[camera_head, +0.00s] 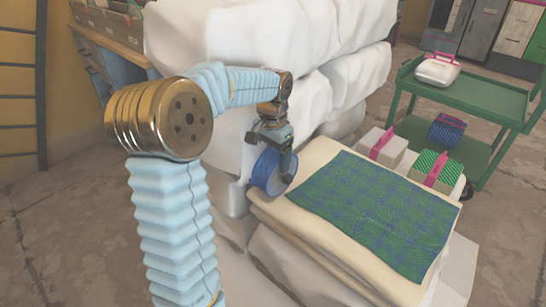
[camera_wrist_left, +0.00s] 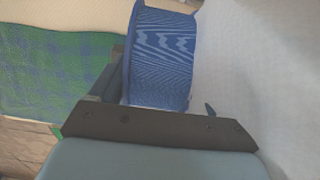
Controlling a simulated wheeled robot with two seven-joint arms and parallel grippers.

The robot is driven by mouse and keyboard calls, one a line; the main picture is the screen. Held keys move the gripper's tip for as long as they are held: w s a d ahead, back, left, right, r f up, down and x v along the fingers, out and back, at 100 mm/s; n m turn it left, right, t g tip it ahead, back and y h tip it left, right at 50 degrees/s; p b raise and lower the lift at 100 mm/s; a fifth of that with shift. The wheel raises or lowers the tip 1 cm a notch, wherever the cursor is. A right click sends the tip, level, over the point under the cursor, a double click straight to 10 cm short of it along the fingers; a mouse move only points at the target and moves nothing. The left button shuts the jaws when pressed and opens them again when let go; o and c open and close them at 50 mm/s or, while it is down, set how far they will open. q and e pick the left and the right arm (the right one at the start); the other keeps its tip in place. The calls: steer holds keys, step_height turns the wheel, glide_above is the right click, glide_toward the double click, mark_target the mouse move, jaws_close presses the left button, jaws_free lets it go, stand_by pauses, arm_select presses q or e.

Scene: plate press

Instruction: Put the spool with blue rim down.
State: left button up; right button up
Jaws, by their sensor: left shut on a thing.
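The spool with blue rim (camera_head: 268,171) is held on its edge in my left gripper (camera_head: 283,158), above or against the left side of the padded cream stack. In the left wrist view the spool (camera_wrist_left: 162,55) shows its blue wound face, and my left gripper (camera_wrist_left: 140,100) is shut on it. Its lower edge is near the cream cloth, and I cannot tell if it touches. My right gripper is not in view.
A green and blue checked cloth (camera_head: 375,212) lies on the cream pad (camera_head: 310,228). Big white wrapped bales (camera_head: 235,40) stand behind the arm. Boxes with pink straps (camera_head: 383,147) sit beyond the pad. A green cart (camera_head: 480,92) stands at the right.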

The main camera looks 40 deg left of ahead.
arm_select(q)
steer(key=shift+f, duration=0.1)
steer(key=o, duration=1.8)
steer(key=shift+o, duration=0.2)
